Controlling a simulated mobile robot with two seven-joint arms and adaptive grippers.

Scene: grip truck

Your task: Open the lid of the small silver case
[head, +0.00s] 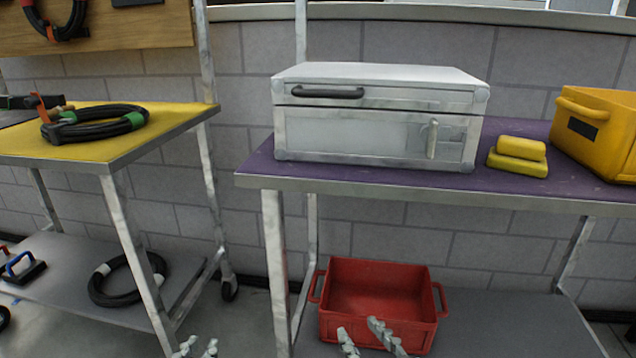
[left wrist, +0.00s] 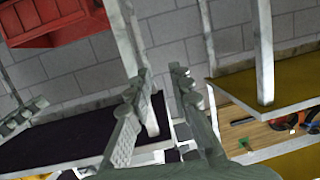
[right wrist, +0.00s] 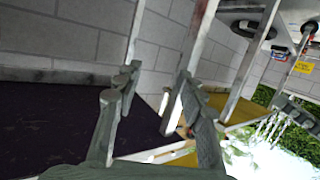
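The silver case (head: 380,135) sits on the purple tabletop (head: 258,170) in the head view. Its lid (head: 420,97) is shut, with a black handle (head: 327,92) on the front left. A small silver latch or handle (head: 432,138) is on the front right. My left gripper (head: 197,348) is at the bottom of the head view, low and left of the case, open and empty. The left wrist view shows its spread fingers (left wrist: 158,78). My right gripper (head: 366,337) is below the case, in front of the red crate, open and empty; its fingers (right wrist: 157,78) are apart.
A yellow crate (head: 603,160) and yellow blocks (head: 518,157) stand right of the case. A red crate (head: 388,285) is on the lower shelf. A yellow-topped cart (head: 90,145) with a coiled black cable (head: 95,123) stands at left. A gap separates cart and table.

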